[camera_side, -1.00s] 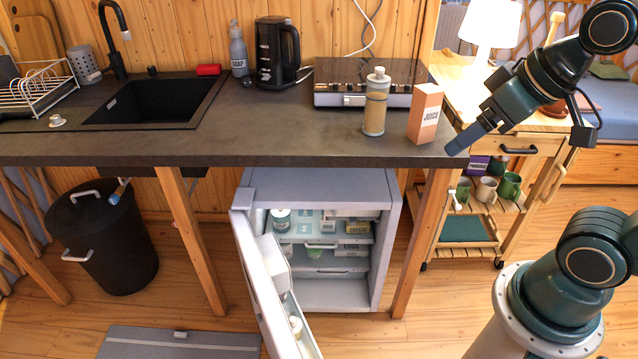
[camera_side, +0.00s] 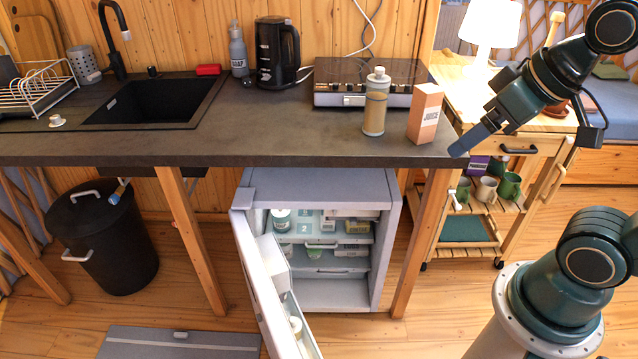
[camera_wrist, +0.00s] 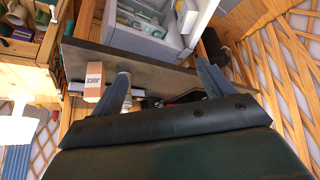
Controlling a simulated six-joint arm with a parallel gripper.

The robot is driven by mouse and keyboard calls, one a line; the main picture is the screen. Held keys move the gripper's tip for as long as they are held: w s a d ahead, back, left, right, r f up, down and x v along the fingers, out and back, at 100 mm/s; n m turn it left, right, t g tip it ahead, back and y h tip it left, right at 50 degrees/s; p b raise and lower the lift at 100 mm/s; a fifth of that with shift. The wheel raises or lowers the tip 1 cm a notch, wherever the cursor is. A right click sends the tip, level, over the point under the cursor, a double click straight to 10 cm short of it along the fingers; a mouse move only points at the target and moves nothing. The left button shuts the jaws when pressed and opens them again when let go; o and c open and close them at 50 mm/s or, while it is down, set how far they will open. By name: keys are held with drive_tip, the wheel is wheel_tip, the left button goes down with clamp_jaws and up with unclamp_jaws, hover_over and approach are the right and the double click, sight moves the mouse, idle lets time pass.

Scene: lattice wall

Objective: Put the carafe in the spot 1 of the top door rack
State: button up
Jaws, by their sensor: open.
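The carafe (camera_side: 375,106), a pale bottle with a tan band and a light cap, stands upright on the dark counter beside the juice carton. In the wrist view it is mostly hidden behind one finger. My gripper (camera_side: 461,147) is open and empty, at the counter's right front corner, right of the carafe and apart from it. In the wrist view its two fingers (camera_wrist: 163,82) are spread wide. The fridge door (camera_side: 258,285) stands open below the counter, with the top door rack (camera_side: 273,257) on its inner side. I cannot make out spot 1 there.
The orange juice carton (camera_side: 425,114) stands between the carafe and my gripper. A hob (camera_side: 340,98) lies behind the carafe, and a black kettle (camera_side: 277,55) is further left. The front middle counter is clear.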

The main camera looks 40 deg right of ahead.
drive_tip(key=w+d+f+m+t+h, duration=0.1)
drive_tip(key=w+d+t, duration=0.15)
drive_tip(key=w, duration=0.45)
drive_tip(key=w+d+f+m+t+h, duration=0.1)
drive_tip(key=w+d, duration=0.3)
drive_tip(key=w, duration=0.3)
drive_tip(key=m+t+h, duration=0.2)
drive_tip(key=t+h, duration=0.1)
approach(385, 86)
drive_tip(key=shift+s+r, duration=0.2)
drive_tip(key=shift+s, duration=0.05)
drive_tip(key=shift+w, duration=0.1)
drive_tip(key=shift+x, duration=4.05)
drive_tip(key=shift+w+f, duration=0.1)
drive_tip(key=shift+f, duration=0.1)
drive_tip(key=shift+x, duration=2.65)
drive_tip(key=shift+a, duration=0.1)
